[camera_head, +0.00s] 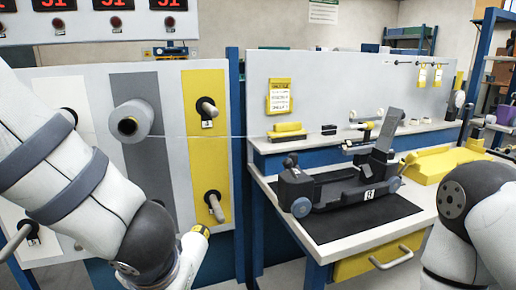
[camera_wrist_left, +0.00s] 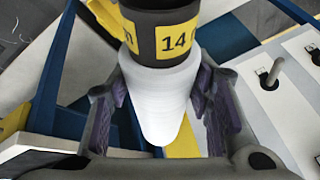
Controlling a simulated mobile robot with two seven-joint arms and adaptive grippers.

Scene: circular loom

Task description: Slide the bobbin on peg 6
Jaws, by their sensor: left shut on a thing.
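In the left wrist view, a white bobbin (camera_wrist_left: 163,95) with a black end and a yellow band marked 14 sits between the fingers of my left gripper (camera_wrist_left: 165,112), which is shut on it. In the head view, the bobbin's yellow-banded end (camera_head: 201,231) shows just beyond my left wrist, in front of the panel's lower part; the gripper's fingers are hidden. The yellow stripe carries an upper bare peg (camera_head: 207,108) and a lower bare peg (camera_head: 214,204). Peg numbers are too small to read surely. My right gripper is out of view; only its arm shows.
Another bobbin (camera_head: 130,121) is on the grey stripe's upper peg, with a thread running right from it. A blue post (camera_head: 236,150) stands at the panel's right edge. A workbench (camera_head: 330,238) with a dark device (camera_head: 345,188) stands to the right.

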